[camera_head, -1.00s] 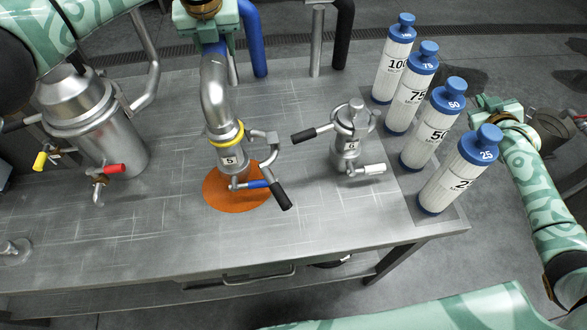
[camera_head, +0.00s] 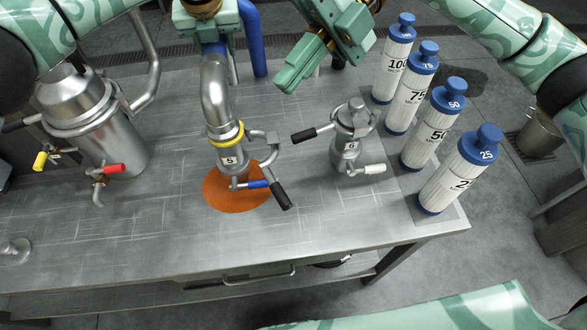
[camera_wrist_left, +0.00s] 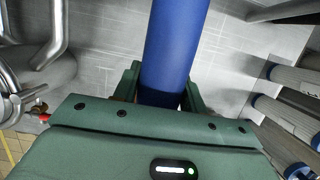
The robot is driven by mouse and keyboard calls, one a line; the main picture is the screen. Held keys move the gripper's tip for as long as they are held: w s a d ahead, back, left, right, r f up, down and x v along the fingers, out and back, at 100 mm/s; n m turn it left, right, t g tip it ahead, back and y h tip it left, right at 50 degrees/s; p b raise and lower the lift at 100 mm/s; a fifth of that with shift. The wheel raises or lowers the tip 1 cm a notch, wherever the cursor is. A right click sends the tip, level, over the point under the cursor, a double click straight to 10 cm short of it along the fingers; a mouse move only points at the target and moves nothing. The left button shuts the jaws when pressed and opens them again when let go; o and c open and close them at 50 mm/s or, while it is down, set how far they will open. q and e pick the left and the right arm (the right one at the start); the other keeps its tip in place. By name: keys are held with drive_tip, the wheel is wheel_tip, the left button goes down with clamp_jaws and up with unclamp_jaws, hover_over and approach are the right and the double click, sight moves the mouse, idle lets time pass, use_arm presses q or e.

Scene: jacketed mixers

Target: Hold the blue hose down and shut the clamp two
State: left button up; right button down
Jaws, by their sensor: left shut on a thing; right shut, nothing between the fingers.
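My left gripper (camera_head: 203,14) is at the top edge of the head view, shut on this hose. The left wrist view shows the hose (camera_wrist_left: 171,45) between its fingers. A clamp with a black lever (camera_head: 279,194) sits on fitting 5; I cannot tell whether it is closed. No label two is readable. My right gripper (camera_head: 290,79) is shut and empty, above the table's back, right of the hose.
Fitting 6 (camera_head: 346,150) has black and white handles. Several blue-capped filter cylinders (camera_head: 447,181) stand at the table's right. A steel vessel (camera_head: 105,135) with red and yellow handles stands at left. An orange disc (camera_head: 222,194) lies under fitting 5.

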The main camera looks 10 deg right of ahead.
drive_tip(key=d+f+t+h, duration=0.1)
drive_tip(key=d+f+h, duration=0.4)
drive_tip(key=f+h, duration=0.2)
drive_tip(key=s+a+f, duration=0.4)
drive_tip(key=a+f, duration=0.2)
drive_tip(key=f, duration=0.3)
drive_tip(key=shift+s, duration=0.35)
